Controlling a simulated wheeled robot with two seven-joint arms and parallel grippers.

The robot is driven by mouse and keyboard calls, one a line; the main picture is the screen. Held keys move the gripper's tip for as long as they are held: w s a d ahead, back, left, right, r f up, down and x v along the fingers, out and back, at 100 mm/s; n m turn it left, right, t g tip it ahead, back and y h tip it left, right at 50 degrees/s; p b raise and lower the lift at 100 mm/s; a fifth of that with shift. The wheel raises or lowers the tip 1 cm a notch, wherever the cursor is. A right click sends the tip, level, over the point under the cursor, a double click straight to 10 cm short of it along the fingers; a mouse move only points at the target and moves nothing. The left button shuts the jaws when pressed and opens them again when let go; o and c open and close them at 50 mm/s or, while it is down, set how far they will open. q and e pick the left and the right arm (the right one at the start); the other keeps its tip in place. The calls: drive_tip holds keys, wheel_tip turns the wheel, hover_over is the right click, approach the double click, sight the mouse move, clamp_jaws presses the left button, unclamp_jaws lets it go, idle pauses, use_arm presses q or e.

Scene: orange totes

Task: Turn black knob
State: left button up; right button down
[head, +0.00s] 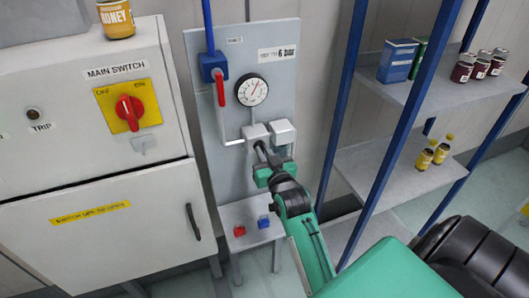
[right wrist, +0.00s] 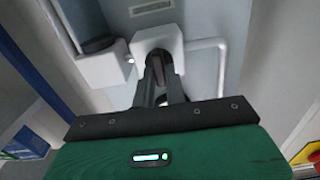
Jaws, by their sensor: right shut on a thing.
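My right gripper (head: 261,148) reaches the grey gauge panel (head: 215,125) at the left one of two small white housings (head: 256,132). In the right wrist view, my right gripper (right wrist: 160,78) has its fingers on either side of a small dark knob (right wrist: 157,70) at the mouth of the white housing (right wrist: 158,38), and is shut on it. The knob is mostly covered by the fingers, and its turn angle cannot be told. In the head view the gripper hides it. The round gauge (head: 252,90) is above. My left gripper is not in view.
A red lever (head: 220,90) hangs left of the gauge. A white cabinet with a red main switch (head: 129,109) stands at the left. Blue-posted shelves (head: 375,165) with boxes and jars stand close on the right. A low stand (head: 250,212) with red and blue blocks is below.

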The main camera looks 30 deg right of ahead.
drive_tip(key=c, duration=1.4)
unclamp_jaws()
drive_tip(key=shift+c, duration=0.2)
drive_tip(key=shift+s, duration=0.1)
drive_tip(key=b+v, duration=0.4)
drive_tip(key=v, duration=0.9)
drive_tip(key=shift+s+a+b, duration=0.15)
drive_tip(key=shift+s+b, duration=0.15)
